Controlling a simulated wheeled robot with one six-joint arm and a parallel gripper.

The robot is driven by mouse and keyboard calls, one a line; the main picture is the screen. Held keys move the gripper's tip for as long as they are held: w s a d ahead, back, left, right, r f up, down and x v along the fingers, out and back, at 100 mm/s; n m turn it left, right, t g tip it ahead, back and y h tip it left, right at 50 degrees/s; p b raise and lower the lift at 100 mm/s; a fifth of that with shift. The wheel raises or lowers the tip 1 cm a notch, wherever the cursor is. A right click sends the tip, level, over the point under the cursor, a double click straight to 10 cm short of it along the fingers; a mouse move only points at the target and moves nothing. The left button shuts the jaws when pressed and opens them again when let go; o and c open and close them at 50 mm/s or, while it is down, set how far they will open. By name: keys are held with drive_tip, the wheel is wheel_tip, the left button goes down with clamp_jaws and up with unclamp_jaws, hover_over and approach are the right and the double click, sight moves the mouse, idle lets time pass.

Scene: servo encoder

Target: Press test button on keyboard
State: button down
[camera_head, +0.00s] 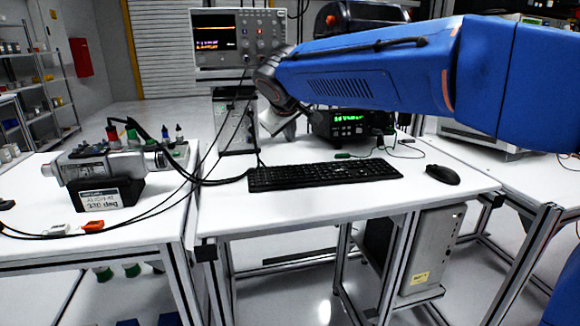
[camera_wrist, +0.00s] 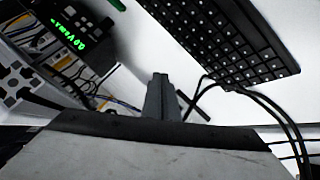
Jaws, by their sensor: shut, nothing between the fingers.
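The black keyboard (camera_head: 322,174) lies on the white bench in the head view, near its front edge. It also shows at the upper right of the wrist view (camera_wrist: 225,40), with its keys visible but no labels readable. I cannot tell which key is the test button. My gripper shows in the wrist view (camera_wrist: 161,82) with its fingers together and nothing between them. It is apart from the keyboard, to its lower left in that view. In the head view my blue arm reaches in from the right, and the fingertips are hard to make out behind the keyboard.
A power supply with green digits (camera_head: 349,124) stands behind the keyboard. An oscilloscope (camera_head: 238,38) is at the back. A mouse (camera_head: 442,174) lies right of the keyboard. Black cables (camera_head: 215,181) run left to a servo motor (camera_head: 100,165) on the left table.

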hover_over(290, 170)
drive_tip(key=shift+w+f, duration=0.2)
drive_tip(key=shift+f, duration=2.7)
drive_tip(key=shift+f, duration=0.2)
drive_tip(key=shift+f, duration=0.2)
drive_tip(key=shift+f, duration=0.4)
idle(0.6)
drive_tip(key=shift+r, duration=0.8)
drive_tip(key=shift+r, duration=0.15)
wheel_tip(290, 170, up, 5)
drive_tip(key=shift+f, duration=0.15)
idle(0.4)
